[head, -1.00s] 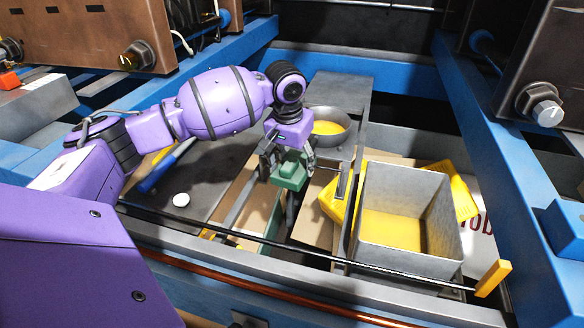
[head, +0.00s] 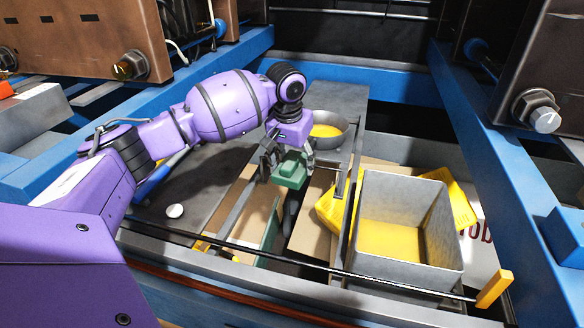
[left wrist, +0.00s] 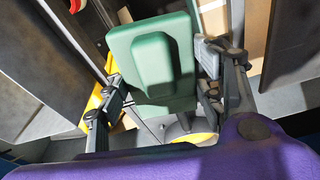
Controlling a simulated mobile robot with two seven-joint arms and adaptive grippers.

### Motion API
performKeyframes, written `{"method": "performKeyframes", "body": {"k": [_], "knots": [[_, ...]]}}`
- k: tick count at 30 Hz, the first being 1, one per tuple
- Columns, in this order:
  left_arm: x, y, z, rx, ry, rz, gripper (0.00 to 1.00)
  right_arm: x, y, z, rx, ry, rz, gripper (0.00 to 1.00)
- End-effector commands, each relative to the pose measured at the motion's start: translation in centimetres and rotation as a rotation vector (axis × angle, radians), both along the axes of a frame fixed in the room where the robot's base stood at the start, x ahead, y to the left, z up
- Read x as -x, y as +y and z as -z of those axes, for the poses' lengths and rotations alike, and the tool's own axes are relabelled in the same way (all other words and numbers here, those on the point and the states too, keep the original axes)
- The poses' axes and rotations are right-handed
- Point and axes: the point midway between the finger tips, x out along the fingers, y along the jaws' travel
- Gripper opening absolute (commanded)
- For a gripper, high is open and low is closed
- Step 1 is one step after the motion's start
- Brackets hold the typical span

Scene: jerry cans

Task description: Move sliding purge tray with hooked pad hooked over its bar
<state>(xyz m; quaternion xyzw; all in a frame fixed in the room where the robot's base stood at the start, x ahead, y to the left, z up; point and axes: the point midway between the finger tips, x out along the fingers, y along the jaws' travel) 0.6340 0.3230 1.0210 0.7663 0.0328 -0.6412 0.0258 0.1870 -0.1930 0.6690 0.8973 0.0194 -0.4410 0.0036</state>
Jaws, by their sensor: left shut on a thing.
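My left gripper (head: 287,163) is shut on a green pad (head: 290,174) with a raised block on its face. In the left wrist view the green pad (left wrist: 150,62) sits between the two fingers of the gripper (left wrist: 162,82). A dark part hangs below the pad in the head view. A grey square metal tray (head: 440,232) with a yellow bottom stands to the right of the gripper, apart from it. I cannot tell whether the pad touches any bar, as the gripper and pad hide the contact. My right gripper is not in view.
A round pan (head: 329,131) with yellow contents is just behind the gripper. A yellow crate (head: 462,205) lies behind the grey tray. A thin black rod (head: 330,267) with a yellow end block (head: 494,290) crosses the front. Blue beams (head: 480,130) flank the space.

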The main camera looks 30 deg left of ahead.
Motion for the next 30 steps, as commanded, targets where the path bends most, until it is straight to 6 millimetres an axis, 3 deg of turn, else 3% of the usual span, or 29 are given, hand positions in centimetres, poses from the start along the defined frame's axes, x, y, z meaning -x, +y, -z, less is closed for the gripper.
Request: {"method": "performKeyframes", "body": {"k": [1,16,30], "knots": [[-0.2,0.2,0.7,-0.004,0.012,-0.003,0.16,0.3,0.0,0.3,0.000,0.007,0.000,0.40],[-3.4,1.0,0.7,-0.002,0.011,-0.004,0.16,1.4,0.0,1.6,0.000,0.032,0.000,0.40],[-3.9,1.1,0.5,-0.002,0.010,-0.002,0.16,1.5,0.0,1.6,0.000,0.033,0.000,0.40]]}}
